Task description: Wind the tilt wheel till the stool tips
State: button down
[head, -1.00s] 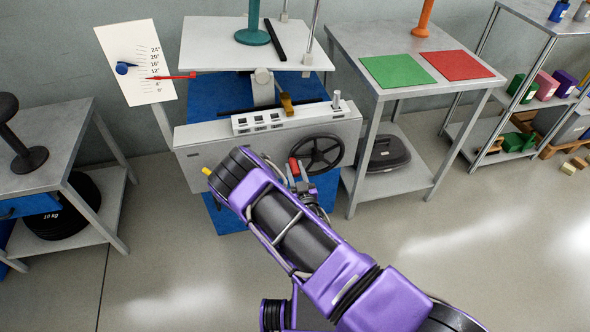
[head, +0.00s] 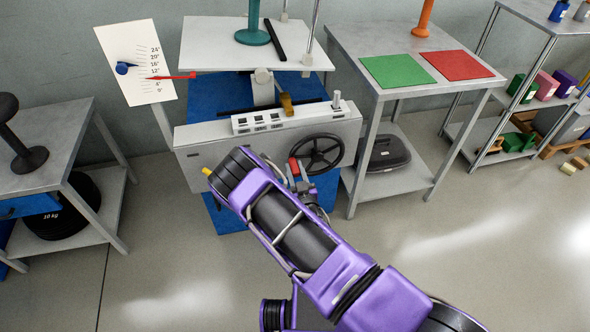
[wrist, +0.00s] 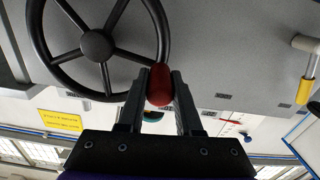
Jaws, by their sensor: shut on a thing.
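The tilt wheel (head: 322,153) is black and spoked, on the right front of the grey machine. Its red handle (wrist: 160,85) sits at the rim, on the wheel's left side in the head view (head: 293,166). My gripper (wrist: 159,88) is shut on the red handle, one finger on each side; in the head view my arm partly hides it. The teal stool (head: 253,37) stands upright on the white platform (head: 215,45); its top is out of view. A scale card (head: 137,90) at left carries a red pointer (head: 172,76) near its lower marks and a blue marker (head: 124,68) higher up.
A black bar (head: 274,39) lies on the platform beside the stool. A grey table (head: 400,85) with green and red mats stands close to the wheel's right. Another table (head: 55,150) stands at left. The floor in front is clear.

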jog(key=shift+d+r+m+p, duration=0.3)
jog(key=shift+r+m+p, duration=0.2)
jog(key=shift+r+m, duration=0.6)
jog(key=shift+f, duration=0.25)
jog(key=c, duration=0.6)
grip_release()
jog(key=shift+p+v, duration=1)
jog(key=shift+v, duration=7.65)
